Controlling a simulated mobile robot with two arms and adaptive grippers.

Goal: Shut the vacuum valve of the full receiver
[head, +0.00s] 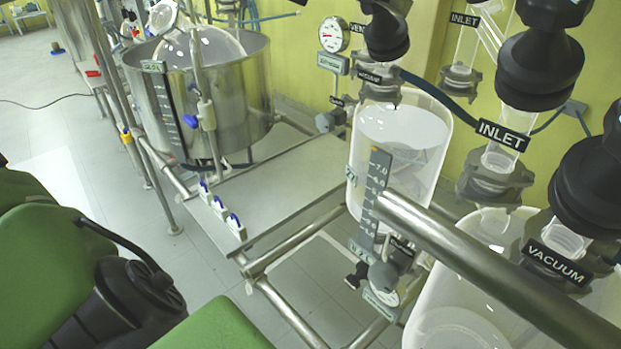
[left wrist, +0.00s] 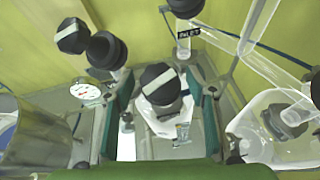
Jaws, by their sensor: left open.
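The full receiver (head: 422,160) is a clear vessel with pale liquid high up beside a dark scale strip (head: 375,190). Above it, by a VACUUM label (head: 369,76), is a black valve knob (head: 386,36). In the left wrist view, a black knob with a white stripe (left wrist: 160,84) shows between the fingers of my left gripper (left wrist: 159,103), above a clear vessel. It looks like that vacuum knob, but I cannot be certain. The gripper is open, a finger on each side; contact is unclear. I cannot tell the valve's position. My right gripper is not in view.
A second receiver (head: 455,325) stands at lower right, with its own INLET (head: 503,136) and VACUUM (head: 558,263) labels. A thick steel rail (head: 490,265) crosses in front. A pressure gauge (head: 333,35) and steel vessel (head: 240,95) stand left.

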